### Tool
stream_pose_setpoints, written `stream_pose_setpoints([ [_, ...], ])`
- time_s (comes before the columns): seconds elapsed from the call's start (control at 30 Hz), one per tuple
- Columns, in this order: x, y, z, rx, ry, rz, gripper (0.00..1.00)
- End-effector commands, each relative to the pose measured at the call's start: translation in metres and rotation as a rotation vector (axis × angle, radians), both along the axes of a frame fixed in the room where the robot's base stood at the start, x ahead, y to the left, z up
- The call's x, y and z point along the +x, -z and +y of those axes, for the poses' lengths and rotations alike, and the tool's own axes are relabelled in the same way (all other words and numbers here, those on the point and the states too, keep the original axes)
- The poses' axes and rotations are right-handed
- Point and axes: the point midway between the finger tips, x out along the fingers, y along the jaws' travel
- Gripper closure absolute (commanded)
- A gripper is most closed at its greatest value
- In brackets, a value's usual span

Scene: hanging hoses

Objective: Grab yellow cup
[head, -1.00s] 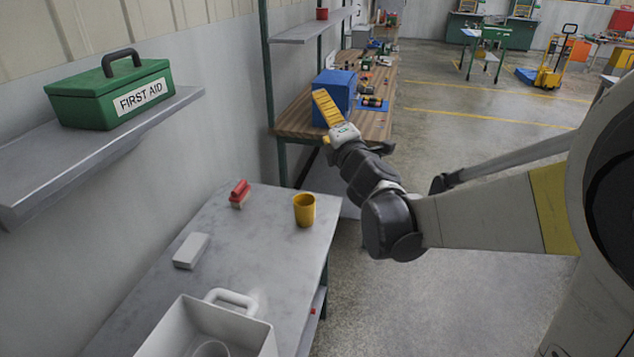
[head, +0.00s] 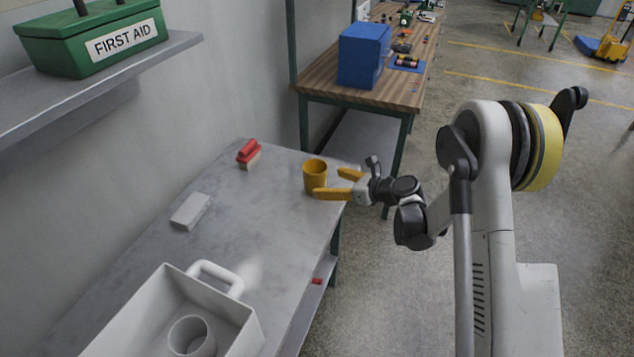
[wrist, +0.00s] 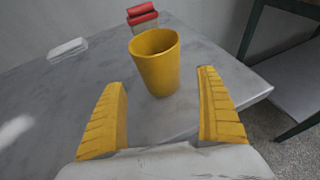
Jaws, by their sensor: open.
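The yellow cup (head: 314,174) stands upright on the grey table near its right edge, with its open top facing up. It also shows in the wrist view (wrist: 157,66), beyond and between my fingertips. My gripper (head: 334,184) is open, with yellow fingers pointing left toward the cup. In the wrist view the two fingers (wrist: 163,98) are spread wide with nothing held between them. In the head view the nearer finger overlaps the cup's lower right side; I cannot tell whether it touches.
A red-handled brush (head: 248,153) and a white block (head: 190,211) lie on the grey table (head: 255,215). A white bin (head: 240,318) with a white cup (head: 192,337) inside stands at the front. A wooden bench (head: 372,94) with a blue box (head: 363,55) is behind.

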Motion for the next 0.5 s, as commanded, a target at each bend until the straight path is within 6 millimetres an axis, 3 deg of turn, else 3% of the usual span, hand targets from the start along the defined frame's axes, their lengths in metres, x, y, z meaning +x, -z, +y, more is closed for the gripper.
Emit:
stream_pose_setpoints([
  [0.5,0.034,0.022,0.048,0.002,0.001,-0.001,0.15],
])
